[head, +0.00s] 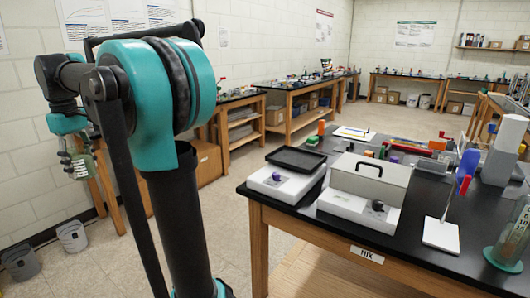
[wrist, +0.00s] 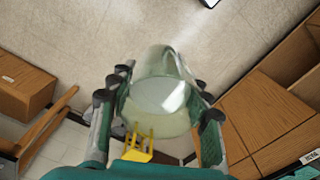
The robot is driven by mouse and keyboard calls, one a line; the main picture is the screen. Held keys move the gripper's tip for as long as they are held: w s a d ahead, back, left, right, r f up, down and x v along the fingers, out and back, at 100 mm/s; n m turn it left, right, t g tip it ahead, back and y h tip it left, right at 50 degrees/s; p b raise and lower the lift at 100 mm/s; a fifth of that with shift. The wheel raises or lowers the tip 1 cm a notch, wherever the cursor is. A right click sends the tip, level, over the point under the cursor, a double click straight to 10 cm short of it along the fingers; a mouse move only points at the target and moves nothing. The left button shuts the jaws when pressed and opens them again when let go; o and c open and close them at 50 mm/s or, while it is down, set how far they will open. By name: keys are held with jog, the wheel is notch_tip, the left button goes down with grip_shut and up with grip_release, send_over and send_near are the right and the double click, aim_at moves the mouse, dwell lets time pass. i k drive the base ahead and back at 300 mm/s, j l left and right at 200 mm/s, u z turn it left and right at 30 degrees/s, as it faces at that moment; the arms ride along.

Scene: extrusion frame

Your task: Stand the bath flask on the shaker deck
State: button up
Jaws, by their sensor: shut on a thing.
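My gripper (wrist: 160,108) is shut on a clear, pale greenish flask (wrist: 158,82). The wrist view shows the flask between the two fingers, above the floor. In the head view my gripper (head: 75,150) hangs at the far left with the flask (head: 80,168) in it, well away from the bench. The shaker, a white box with a dark rimmed deck (head: 296,159), stands at the near left of the black bench. The deck is empty. The lidded white bath (head: 369,182) stands to its right, with a black handle on its lid.
The black bench (head: 420,258) carries a white stand (head: 441,235), a glass cylinder (head: 508,245) and red, orange and green items towards the back. A "MIX" label (head: 367,254) is on its front edge. Grey bins (head: 72,235) stand on the floor at left.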

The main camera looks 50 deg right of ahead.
aim_at(296, 158)
jog(key=i+z, duration=0.1)
jog(key=i, duration=1.05)
jog(key=i+z, duration=0.15)
jog(key=z, duration=2.5)
